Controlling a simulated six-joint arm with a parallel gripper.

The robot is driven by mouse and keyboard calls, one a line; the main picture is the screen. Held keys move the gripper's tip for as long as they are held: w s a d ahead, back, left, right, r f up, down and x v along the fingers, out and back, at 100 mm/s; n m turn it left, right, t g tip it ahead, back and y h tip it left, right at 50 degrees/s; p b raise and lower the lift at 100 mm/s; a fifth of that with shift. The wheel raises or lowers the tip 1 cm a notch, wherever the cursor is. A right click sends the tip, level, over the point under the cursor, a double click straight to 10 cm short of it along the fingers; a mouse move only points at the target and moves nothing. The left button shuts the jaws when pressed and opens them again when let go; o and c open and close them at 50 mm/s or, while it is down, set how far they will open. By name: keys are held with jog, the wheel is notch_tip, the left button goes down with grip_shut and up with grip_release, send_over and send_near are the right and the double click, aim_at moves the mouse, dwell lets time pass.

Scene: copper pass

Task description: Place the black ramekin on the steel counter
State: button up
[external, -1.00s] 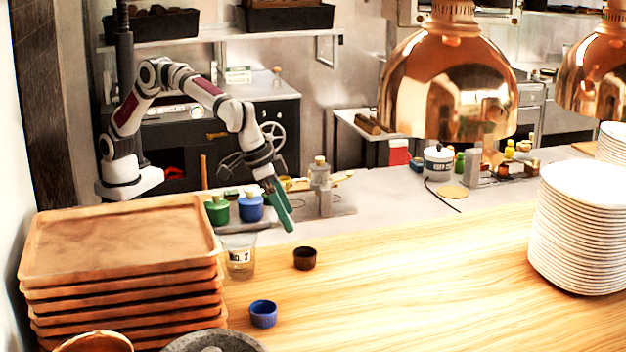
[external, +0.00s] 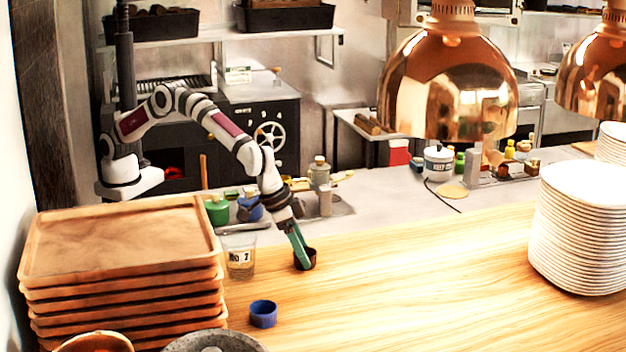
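The black ramekin (external: 311,264) stands on the wooden pass, right of a glass and behind a blue ramekin. My gripper (external: 301,256), with green fingers, reaches down to it from behind. The fingertips overlap the ramekin's left and middle part and hide some of it. I cannot tell whether the fingers are open or shut on its wall. The steel counter (external: 390,198) is the grey surface behind the wooden pass.
The labelled glass (external: 241,262) stands just left of the black ramekin, and the blue ramekin (external: 263,314) nearer the front. Stacked wooden trays (external: 120,240) fill the left, stacked plates (external: 580,230) the right. A copper lamp (external: 450,85) hangs above. The counter's middle has bare room.

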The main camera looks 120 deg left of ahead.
grip_shut()
notch_tip(320, 180, up, 15)
jog(key=s+a+n+g+y, duration=0.15)
jog(key=s+a, duration=0.25)
jog(key=a, duration=0.7)
jog(key=s+a+n+t+h, duration=0.15)
jog(key=s+a, duration=0.25)
jog(key=a, duration=0.8)
jog(key=s+a+n+g+y, duration=0.1)
jog(key=s+a+n, duration=0.1)
jog(key=s+a, duration=0.7)
jog(key=s+a+n+g+y, duration=0.15)
jog(key=s+a, duration=0.45)
jog(key=s, duration=0.6)
jog(key=shift+n+h, duration=0.25)
jog(key=shift+n, duration=0.2)
jog(key=f, duration=2.4)
jog(key=shift+s+a+f, duration=0.25)
jog(key=shift+s+f, duration=0.05)
jog(key=shift+f, duration=0.1)
